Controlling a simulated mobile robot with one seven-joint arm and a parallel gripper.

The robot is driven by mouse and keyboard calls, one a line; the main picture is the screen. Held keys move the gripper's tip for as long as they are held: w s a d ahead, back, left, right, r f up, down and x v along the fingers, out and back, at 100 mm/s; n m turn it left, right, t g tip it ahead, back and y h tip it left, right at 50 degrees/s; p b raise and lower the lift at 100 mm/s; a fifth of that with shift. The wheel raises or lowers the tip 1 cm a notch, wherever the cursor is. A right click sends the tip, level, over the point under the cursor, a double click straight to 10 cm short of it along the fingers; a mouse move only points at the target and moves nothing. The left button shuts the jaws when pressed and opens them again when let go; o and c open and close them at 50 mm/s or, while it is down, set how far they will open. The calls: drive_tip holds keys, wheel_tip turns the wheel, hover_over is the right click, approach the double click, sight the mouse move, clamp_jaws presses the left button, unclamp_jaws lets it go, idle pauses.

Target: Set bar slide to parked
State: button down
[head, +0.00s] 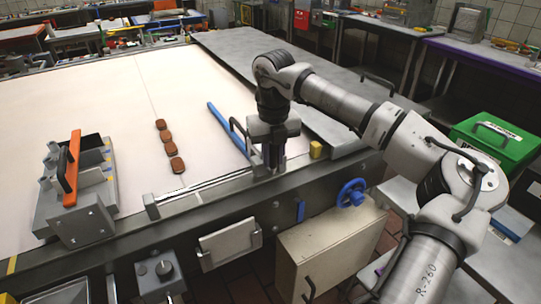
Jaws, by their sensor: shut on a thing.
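The bar slide is a pale rail (205,187) along the front edge of the belt table, with a long blue bar (228,128) reaching back over the white surface. My gripper (275,168) points down at the right part of the rail, at the near end of the blue bar. It is shut on the slide's near end, though its fingers and my wrist hide most of what they grip. A grey end block (151,206) stands at the rail's left end. A yellow block (316,149) sits just right of my gripper. No parked label is readable.
Several brown biscuits (168,146) lie in a line on the white belt (110,90), left of the bar. A grey fixture with an orange handle (71,162) stands at the left. A blue handwheel (352,192) projects from the front. A green case (492,138) stands right.

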drive_tip(key=c, duration=1.3)
unclamp_jaws()
drive_tip(key=shift+w+d, duration=0.2)
drive_tip(key=shift+d, duration=0.1)
drive_tip(key=shift+a+r, duration=0.1)
drive_tip(key=shift+a, duration=0.05)
wheel_tip(320, 180, up, 14)
drive_tip(key=shift+f+b, duration=0.1)
drive_tip(key=shift+b, duration=0.85)
